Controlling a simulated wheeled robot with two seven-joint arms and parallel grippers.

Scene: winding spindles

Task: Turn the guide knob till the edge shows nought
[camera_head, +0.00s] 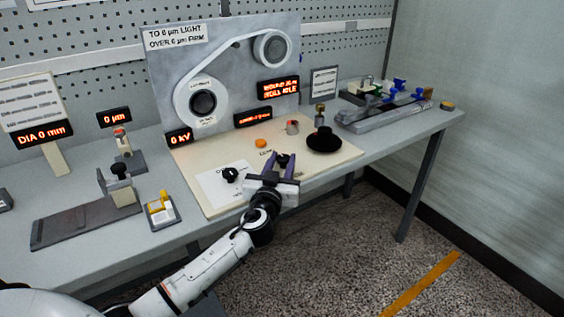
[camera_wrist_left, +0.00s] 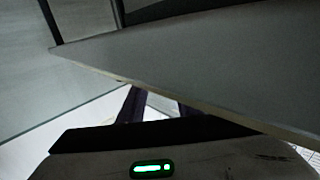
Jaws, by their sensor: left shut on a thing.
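My left gripper (camera_head: 284,158) reaches over the front of the cream panel board (camera_head: 325,152). Its purple fingers are closed around a small dark knob (camera_head: 282,161), mostly hidden between them. I cannot read this knob's label. A second black knob (camera_head: 230,174) stands on a white sheet to the left, apart from the gripper. A small red-lit display (camera_head: 253,117) on the upright panel is too small to read. In the left wrist view my dark fingers (camera_wrist_left: 145,108) show partly, and the knob is hidden. My right gripper is not in view.
The upright panel (camera_head: 222,60) carries a web and rolls. Other displays include one reading 0 kV (camera_head: 179,137). A black disc (camera_head: 324,140) with a post, an orange button (camera_head: 261,143) and a small grey cylinder (camera_head: 292,127) stand around the gripper. A yellow-topped block (camera_head: 161,209) stands at left.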

